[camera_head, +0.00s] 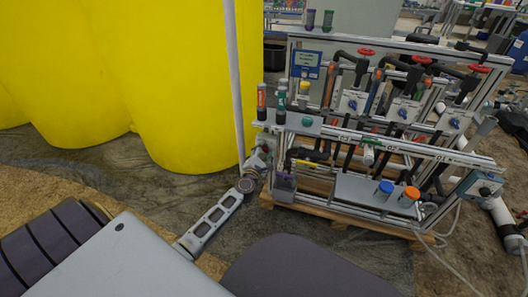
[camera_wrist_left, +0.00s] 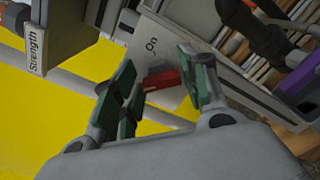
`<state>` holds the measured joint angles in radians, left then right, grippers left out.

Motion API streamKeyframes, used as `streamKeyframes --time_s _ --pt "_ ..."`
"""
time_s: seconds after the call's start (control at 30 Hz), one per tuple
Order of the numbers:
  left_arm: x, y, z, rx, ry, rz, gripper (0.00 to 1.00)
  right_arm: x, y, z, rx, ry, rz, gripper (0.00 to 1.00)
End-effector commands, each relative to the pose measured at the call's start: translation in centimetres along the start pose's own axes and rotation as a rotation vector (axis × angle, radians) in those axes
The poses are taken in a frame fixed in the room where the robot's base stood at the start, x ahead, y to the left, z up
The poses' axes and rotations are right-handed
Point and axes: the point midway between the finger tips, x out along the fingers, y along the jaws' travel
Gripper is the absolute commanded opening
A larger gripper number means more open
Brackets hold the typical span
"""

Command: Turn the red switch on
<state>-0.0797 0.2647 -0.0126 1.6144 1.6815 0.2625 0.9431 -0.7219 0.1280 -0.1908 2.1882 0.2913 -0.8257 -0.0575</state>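The red switch (camera_wrist_left: 163,80) is a small red handle on a pale panel (camera_wrist_left: 152,45) marked "On" in the left wrist view. My left gripper (camera_wrist_left: 158,82) is open, with its green-padded fingers on either side of the red switch. I cannot tell whether a finger touches it. In the head view my left gripper (camera_head: 260,158) is at the left end of the skid (camera_head: 350,140), and it hides the red switch there. My right gripper is not in view.
Large yellow tanks (camera_head: 170,80) stand at the left, behind a thin grey pole (camera_head: 234,80). The skid carries bottles, pipes and valves with red handles (camera_head: 366,51). A label reading "Strength" (camera_wrist_left: 36,50) shows in the left wrist view. Bare floor lies before the skid.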

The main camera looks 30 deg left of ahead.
Motion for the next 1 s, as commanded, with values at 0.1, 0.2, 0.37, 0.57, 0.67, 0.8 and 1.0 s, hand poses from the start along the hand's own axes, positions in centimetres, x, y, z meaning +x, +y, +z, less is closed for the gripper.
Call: streamKeyframes --time_s 0.1,0.2,0.37,0.57,0.67,0.8,1.0 --pt "0.0 0.0 0.0 0.0 0.0 0.0 0.24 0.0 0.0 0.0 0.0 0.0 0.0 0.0" --pt "0.0 0.0 0.0 0.0 0.0 0.0 0.13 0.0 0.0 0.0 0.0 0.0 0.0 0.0" --pt "0.0 0.0 0.0 0.005 0.0 0.0 0.13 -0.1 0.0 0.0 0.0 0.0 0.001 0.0" --pt "0.0 0.0 0.0 0.039 0.0 -0.001 0.13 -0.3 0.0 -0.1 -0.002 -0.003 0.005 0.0" --pt "0.0 0.0 0.1 0.074 0.0 -0.001 0.13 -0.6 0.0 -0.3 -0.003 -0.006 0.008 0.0" --pt "0.0 0.0 0.1 0.146 0.001 -0.002 0.13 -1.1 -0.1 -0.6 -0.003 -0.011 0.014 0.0" --pt "-0.1 -0.1 0.1 0.287 0.002 -0.002 0.13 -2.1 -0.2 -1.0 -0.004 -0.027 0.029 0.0"
